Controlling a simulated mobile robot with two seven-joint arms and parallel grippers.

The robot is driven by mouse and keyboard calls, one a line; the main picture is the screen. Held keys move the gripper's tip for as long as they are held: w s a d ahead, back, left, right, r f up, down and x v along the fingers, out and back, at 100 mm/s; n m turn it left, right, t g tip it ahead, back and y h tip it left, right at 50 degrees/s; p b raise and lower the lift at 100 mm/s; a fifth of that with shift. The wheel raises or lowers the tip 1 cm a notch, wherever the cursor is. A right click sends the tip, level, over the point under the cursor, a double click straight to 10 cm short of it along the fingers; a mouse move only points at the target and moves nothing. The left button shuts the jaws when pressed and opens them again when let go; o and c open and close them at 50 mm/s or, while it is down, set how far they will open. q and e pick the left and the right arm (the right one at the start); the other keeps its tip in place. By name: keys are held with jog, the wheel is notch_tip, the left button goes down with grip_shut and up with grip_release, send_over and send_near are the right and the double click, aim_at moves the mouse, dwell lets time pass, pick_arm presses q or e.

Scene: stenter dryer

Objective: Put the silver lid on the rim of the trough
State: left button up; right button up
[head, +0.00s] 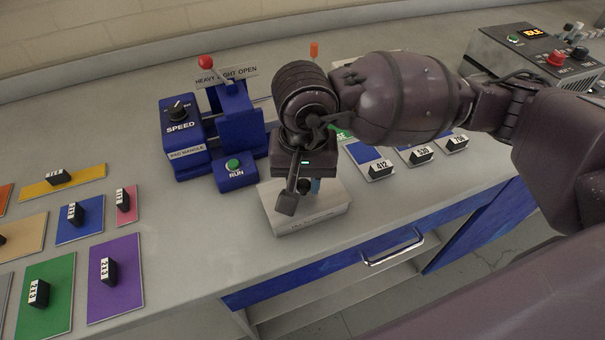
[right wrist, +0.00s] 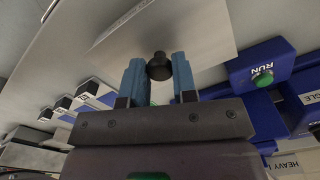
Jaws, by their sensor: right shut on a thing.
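The silver lid (right wrist: 200,30) is a flat pale metal plate with a black knob (right wrist: 159,66). My right gripper (head: 303,187) is above it, pointing down. In the right wrist view its blue fingertips (right wrist: 158,78) are shut on the knob, one on each side. In the head view the lid (head: 328,195) shows below the gripper, over a pale front face with small lettering (head: 308,222), which seems to be the trough. The gripper hides much of the lid, and I cannot tell whether lid and rim touch. My left gripper is not in view.
A blue machine with a SPEED dial (head: 177,110), red-knobbed lever (head: 206,62) and green RUN button (head: 234,165) stands to the left. Numbered blocks on coloured cards (head: 118,275) fill the left counter. More numbered blocks (head: 420,156) lie right. A drawer handle (head: 393,248) is below the front edge.

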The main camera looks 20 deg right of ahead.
jog(key=o, duration=1)
jog(key=shift+o, duration=0.2)
notch_tip(320, 180, up, 11)
jog(key=shift+p, duration=0.45)
jog(key=shift+f, duration=0.1)
